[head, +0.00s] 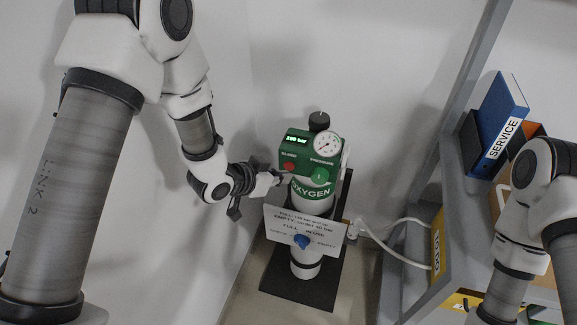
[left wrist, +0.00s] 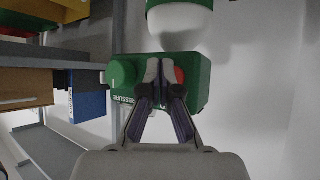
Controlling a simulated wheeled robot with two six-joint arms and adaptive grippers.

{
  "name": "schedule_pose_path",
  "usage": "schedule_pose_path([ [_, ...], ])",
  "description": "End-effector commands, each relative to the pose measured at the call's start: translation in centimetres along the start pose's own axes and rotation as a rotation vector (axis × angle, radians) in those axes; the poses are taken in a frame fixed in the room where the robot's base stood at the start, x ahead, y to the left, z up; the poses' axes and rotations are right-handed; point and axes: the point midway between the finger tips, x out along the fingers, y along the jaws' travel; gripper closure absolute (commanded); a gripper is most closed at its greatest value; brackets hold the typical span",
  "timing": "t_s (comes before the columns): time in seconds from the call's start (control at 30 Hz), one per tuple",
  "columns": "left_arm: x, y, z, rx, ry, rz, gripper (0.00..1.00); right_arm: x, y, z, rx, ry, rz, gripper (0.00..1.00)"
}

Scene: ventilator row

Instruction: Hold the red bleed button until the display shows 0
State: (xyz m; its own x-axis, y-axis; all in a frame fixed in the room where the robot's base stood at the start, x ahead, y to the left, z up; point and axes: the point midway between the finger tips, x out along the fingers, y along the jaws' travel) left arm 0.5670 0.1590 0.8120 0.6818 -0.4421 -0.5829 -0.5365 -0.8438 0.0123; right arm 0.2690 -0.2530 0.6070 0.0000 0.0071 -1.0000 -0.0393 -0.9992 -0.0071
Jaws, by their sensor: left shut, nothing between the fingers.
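A green OXYGEN unit (head: 311,148) sits on a white cylinder (head: 305,255). Its lit display (head: 297,139) shows a three-digit number ending in 0, with "bar"; the first digits are hard to read. The red bleed button (head: 289,166) is on the unit's front, below the display. My left gripper (head: 278,178) is shut and empty, just beside the button. In the left wrist view the fingertips (left wrist: 160,68) are in front of the green unit, and the red button (left wrist: 179,75) shows right beside them, partly covered. I cannot tell whether they touch it. My right gripper is out of view.
A green knob (head: 319,175) and a round gauge (head: 327,144) are close to the button. A grey shelf (head: 437,277) with a blue SERVICE binder (head: 500,122) stands right. White hoses run between.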

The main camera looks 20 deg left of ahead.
Motion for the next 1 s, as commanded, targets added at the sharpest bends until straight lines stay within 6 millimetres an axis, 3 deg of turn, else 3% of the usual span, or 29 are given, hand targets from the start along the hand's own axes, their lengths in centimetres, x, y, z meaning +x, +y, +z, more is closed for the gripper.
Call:
schedule_pose_path([
  [1.0,0.74,-0.56,-0.60,0.000,0.000,0.000,1.00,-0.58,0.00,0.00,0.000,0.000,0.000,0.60],
])
